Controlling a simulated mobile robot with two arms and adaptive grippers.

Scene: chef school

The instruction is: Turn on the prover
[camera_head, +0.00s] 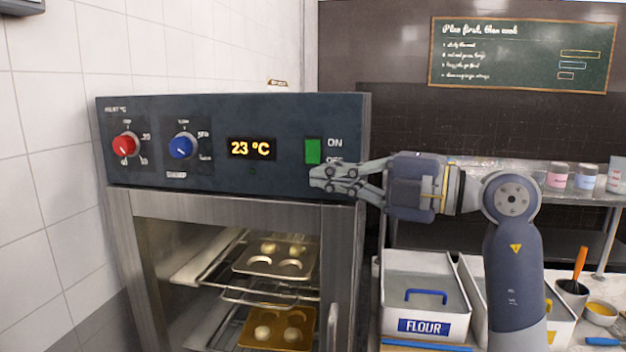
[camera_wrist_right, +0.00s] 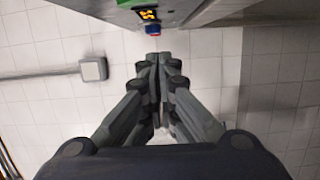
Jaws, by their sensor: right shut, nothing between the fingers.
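The prover (camera_head: 230,105) stands at the left with a dark control panel on top and a glass-fronted chamber below. Its green rocker switch (camera_head: 313,151) is at the panel's right, beside ON and OFF labels. The display (camera_head: 251,148) is lit and reads 23 °C. A red knob (camera_head: 125,145) and a blue knob (camera_head: 182,147) are at the panel's left. My right gripper (camera_head: 318,178) is shut and empty, its fingertips just below the switch; I cannot tell if they touch the panel. The right wrist view shows its closed fingers (camera_wrist_right: 160,62). My left gripper is not in view.
Trays (camera_head: 275,262) with dough pieces sit on racks inside the prover. A white FLOUR bin (camera_head: 425,300) stands on the counter to the right, beneath my right arm. A shelf (camera_head: 520,178) with jars runs behind it. A chalkboard (camera_head: 522,55) hangs on the back wall.

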